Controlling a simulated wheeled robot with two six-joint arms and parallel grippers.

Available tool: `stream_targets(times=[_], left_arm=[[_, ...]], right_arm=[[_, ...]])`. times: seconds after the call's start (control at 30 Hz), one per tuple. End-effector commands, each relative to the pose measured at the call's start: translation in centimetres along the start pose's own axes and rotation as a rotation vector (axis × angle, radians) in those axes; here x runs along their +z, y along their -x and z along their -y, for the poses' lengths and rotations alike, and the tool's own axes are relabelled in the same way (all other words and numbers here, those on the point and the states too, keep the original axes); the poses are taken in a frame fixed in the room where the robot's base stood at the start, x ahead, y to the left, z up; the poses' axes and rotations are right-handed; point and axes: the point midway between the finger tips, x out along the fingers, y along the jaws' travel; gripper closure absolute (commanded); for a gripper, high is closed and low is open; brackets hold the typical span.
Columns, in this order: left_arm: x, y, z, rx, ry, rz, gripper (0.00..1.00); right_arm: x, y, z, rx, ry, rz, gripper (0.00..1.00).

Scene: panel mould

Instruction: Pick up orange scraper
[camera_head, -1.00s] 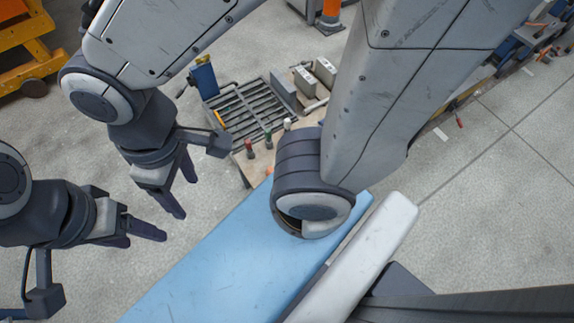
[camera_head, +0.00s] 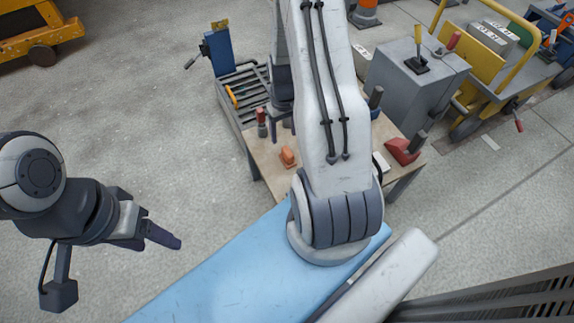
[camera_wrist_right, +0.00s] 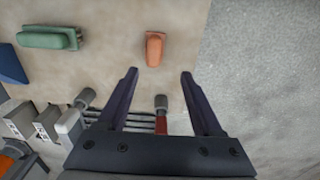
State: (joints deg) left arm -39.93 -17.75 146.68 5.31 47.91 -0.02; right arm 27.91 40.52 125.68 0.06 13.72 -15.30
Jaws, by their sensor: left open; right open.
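A small orange block-like piece (camera_head: 288,157), which looks like the orange scraper, lies on the wooden table top (camera_head: 268,168) near its left side. In the right wrist view the orange scraper (camera_wrist_right: 155,48) lies just beyond my right fingertips, roughly centred between them and not gripped. My right gripper (camera_wrist_right: 159,74) is open and empty above the table; in the head view it is mostly hidden behind my right arm. My left gripper (camera_head: 160,238) is open and empty, held over the floor at the left, well away from the table.
A red tool (camera_head: 403,150) lies on the table's right side. A green block (camera_wrist_right: 48,37) lies left of the scraper in the wrist view. A grey cabinet (camera_head: 415,85) stands behind.

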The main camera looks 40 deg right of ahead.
Motion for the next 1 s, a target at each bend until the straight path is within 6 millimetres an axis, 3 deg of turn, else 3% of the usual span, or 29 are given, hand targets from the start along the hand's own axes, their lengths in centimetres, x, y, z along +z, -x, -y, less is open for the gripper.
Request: stream_targets(times=[0.4,0.57,0.83,1.0], left_arm=[[0.1,-2.5,0.2,0.000,0.000,-0.001,0.38],[0.1,-2.9,0.2,0.000,0.000,-0.001,0.38],[0.3,-5.1,0.4,0.000,0.000,0.000,0.38],[0.3,-5.3,0.4,0.000,0.000,0.000,0.38]], right_arm=[[0.2,-5.9,-0.7,-0.001,-0.015,0.003,0.32],[0.1,-6.9,-0.8,0.000,-0.015,0.001,0.32],[0.0,-10.8,-1.2,-0.001,-0.014,0.004,0.32],[0.0,-11.5,-1.2,0.000,-0.014,0.001,0.32]])
